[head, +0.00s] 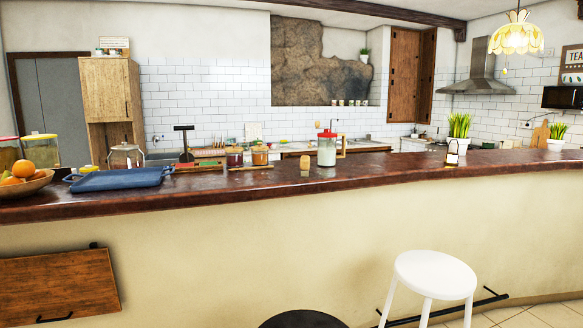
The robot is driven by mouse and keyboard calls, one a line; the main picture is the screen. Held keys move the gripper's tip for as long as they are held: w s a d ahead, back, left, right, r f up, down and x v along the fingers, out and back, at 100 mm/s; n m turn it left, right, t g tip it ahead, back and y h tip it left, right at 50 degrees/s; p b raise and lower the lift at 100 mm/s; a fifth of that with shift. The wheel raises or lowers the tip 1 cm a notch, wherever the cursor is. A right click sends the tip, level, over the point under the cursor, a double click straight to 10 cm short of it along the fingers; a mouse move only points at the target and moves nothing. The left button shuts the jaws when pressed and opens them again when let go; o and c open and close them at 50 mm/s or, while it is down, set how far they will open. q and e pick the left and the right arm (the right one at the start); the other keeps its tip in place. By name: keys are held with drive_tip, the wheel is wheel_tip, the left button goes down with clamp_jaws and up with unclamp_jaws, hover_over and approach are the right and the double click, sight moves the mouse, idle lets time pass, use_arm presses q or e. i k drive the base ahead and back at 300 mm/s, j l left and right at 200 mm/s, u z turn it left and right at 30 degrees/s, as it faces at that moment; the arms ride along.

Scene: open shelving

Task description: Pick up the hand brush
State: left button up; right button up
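I cannot surely make out a hand brush in the head view. A dark T-shaped thing (186,148) stands upright on the long brown counter (400,172), left of the middle. A small tan upright thing (305,166) stands on the counter just left of a glass jar with a red lid (327,150). Both are too small to name with certainty. Neither of my grippers shows in the view.
A blue tray (120,179) and a bowl (30,186) with oranges stand at the counter's left. Small jars (260,155) stand near the middle. A white stool (436,274) and a dark round seat (303,319) stand before the counter. Its right part is mostly clear.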

sight(305, 160)
drive_tip(key=j, duration=0.95)
drive_tip(key=i+j, duration=0.15)
drive_tip(key=j, duration=0.15)
drive_tip(key=i+j, duration=0.1)
drive_tip(key=j, duration=0.2)
drive_tip(key=i+j, duration=0.15)
drive_tip(key=j, duration=0.15)
drive_tip(key=i+j, duration=0.75)
